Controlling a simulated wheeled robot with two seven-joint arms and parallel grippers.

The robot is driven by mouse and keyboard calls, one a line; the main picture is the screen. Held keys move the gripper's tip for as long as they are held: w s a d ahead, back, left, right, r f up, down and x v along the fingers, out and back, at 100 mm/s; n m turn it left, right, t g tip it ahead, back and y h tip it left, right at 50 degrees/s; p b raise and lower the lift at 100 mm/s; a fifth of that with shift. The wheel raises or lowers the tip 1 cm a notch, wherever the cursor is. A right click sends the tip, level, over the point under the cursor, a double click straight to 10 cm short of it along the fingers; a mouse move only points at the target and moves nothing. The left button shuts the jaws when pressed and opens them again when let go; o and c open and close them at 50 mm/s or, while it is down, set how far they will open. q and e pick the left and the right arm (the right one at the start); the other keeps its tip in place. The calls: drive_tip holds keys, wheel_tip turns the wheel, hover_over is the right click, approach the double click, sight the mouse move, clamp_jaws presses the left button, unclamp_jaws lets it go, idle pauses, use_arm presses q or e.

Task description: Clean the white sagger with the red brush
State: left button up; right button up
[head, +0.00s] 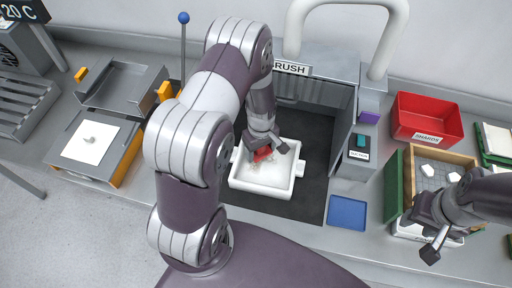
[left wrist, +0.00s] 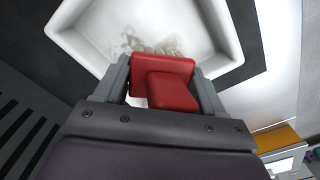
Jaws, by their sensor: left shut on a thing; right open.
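The white sagger (head: 258,189) is a square white tray with side lugs, standing on the black mat in front of the brush machine. In the left wrist view the sagger (left wrist: 215,30) fills the top, with greyish residue on its floor near the middle. My left gripper (left wrist: 165,85) is shut on the red brush (left wrist: 170,80), whose pale bristles are at the residue. In the head view the brush (head: 263,154) shows partly under my left gripper (head: 266,148), over the sagger's back part. My right gripper (head: 428,232) is open and empty at the far right, above a white object.
A red bin (head: 427,119) stands at the back right. A blue pad (head: 347,212) lies right of the black mat (head: 312,205). A wooden crate with white pieces (head: 445,155) and a green side panel (head: 393,188) are further right. Grey trays (head: 120,85) stand on the left.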

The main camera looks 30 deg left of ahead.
use_arm(q)
drive_tip(key=shift+s+a, duration=0.2)
drive_tip(key=shift+a, duration=0.5)
drive_tip(key=shift+s+a, duration=0.15)
drive_tip(key=shift+a, duration=0.5)
drive_tip(key=shift+d+r+p, duration=0.1)
drive_tip(key=shift+r+p, duration=0.5)
drive_tip(key=shift+p, duration=0.05)
wheel_tip(320, 180, up, 5)
drive_tip(key=p, duration=0.4)
wheel_tip(320, 180, up, 3)
drive_tip(key=p, duration=0.3)
